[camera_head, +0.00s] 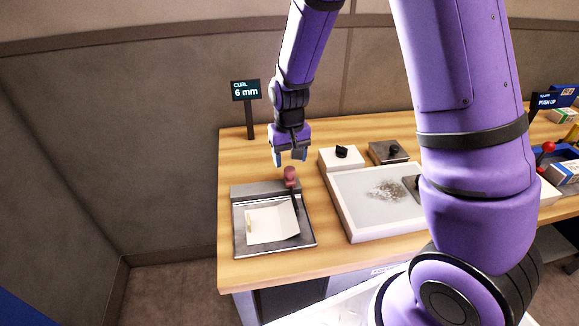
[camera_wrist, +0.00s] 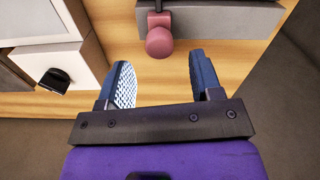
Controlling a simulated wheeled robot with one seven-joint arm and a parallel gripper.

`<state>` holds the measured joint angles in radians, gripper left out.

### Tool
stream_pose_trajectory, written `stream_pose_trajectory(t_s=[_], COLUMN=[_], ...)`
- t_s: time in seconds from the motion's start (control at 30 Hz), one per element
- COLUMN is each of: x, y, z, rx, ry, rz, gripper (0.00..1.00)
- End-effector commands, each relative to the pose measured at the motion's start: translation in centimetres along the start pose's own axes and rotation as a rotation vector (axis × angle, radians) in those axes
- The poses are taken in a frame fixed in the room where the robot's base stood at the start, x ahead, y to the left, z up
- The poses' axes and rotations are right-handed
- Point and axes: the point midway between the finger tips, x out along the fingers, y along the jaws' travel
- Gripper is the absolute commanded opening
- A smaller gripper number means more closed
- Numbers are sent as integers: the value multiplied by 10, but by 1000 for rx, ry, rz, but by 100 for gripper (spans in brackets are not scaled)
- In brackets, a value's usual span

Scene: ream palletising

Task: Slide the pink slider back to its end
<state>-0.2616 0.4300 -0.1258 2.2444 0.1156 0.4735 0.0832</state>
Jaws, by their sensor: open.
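The pink slider (camera_head: 290,174) is a rounded dusky-pink knob at the back edge of a grey tray device (camera_head: 240,190), at the top of a dark bar. In the wrist view the pink slider (camera_wrist: 160,42) hangs below the grey edge of the device (camera_wrist: 222,20), just beyond the fingertips and roughly between them. My gripper (camera_head: 290,158) is above and slightly behind the knob in the head view. In the wrist view my gripper (camera_wrist: 158,78) has its two fingers wide apart with nothing between them.
A cream sheet (camera_head: 268,226) lies in the device. A sign (camera_head: 245,90) reading "CURL 6 mm" stands behind it. To the right are a white-rimmed tray (camera_head: 345,205), a white box with a black knob (camera_head: 341,158) and a dark box (camera_head: 388,152). Bare wood (camera_head: 240,150) lies behind the device.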

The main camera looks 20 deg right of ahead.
Motion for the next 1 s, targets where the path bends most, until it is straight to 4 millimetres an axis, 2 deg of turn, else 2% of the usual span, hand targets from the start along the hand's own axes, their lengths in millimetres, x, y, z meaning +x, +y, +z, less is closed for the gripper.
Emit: stream_pose_trajectory(t_s=[0.1,0.3,0.67,0.9,0.93,1.0], x=[18,34,37,37,37,37], y=[1,1,0,0,0,0], z=[0,0,0,0,0,0], rx=[1,2,1,1,1,1], ry=[-2,-1,0,1,1,1], rz=[1,0,0,0,0,0], gripper=[59,59,59,4,0,0])
